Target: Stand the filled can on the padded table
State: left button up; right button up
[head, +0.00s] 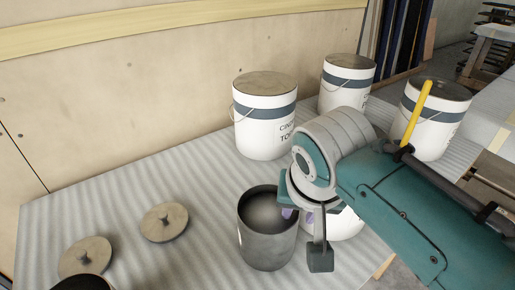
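A dark grey open can (267,246) stands upright on the padded table (110,205), near its front edge. Its inside looks grey and shaded; I cannot tell how full it is. My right gripper (300,222) is at the can's right rim, with small purple pads beside the rim. I cannot tell whether it touches the can or how far its fingers are apart. My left gripper is not in view.
Two round knobbed lids (164,222) (86,257) lie at left, near a dark round opening (85,284) at the bottom edge. White lidded cans (264,125) (347,80) (436,120) stand behind; another (343,222) is partly hidden by my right arm. The middle left is clear.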

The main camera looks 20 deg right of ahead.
jog(key=shift+r, duration=0.15)
jog(key=p+v, duration=0.3)
jog(key=v, duration=0.9)
jog(key=s+d+n, duration=0.2)
jog(key=s+n, duration=0.1)
jog(key=s, duration=0.5)
jog(key=s+d+n+y, duration=0.1)
jog(key=s+d+n, duration=0.1)
jog(key=s, duration=0.6)
jog(key=shift+s+f+n+g, duration=0.3)
jog(key=shift+s+f+n, duration=0.15)
jog(key=shift+n, duration=0.45)
